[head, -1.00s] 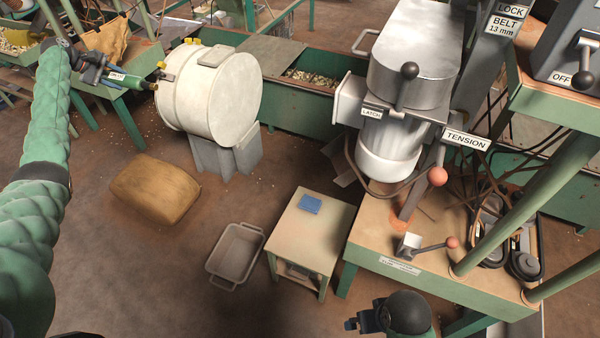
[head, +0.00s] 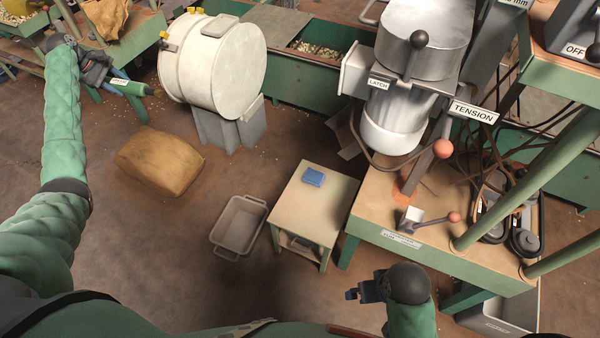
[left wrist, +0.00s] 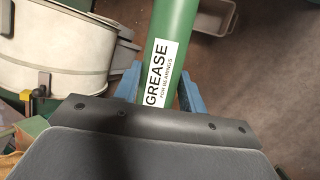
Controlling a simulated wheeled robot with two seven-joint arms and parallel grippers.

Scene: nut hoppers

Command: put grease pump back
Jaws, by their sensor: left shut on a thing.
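The green grease pump (head: 131,88), with a white label, is held in my left gripper (head: 112,82) to the left of the white drum. In the left wrist view the green body of the grease pump (left wrist: 176,30) lies between the blue fingers of my left gripper (left wrist: 160,88), and its label reads "GREASE". The fingers are shut on it. My right gripper (head: 352,294) shows near the bottom of the head view, over the floor in front of the small table. It appears empty, but its finger gap is too small to judge.
A white drum (head: 215,65) stands on grey feet close right of the pump. A brown sack (head: 160,160) and a grey tub (head: 238,228) lie on the floor. A small table (head: 310,215) bears a blue item (head: 314,177). A press machine (head: 400,100) stands at right.

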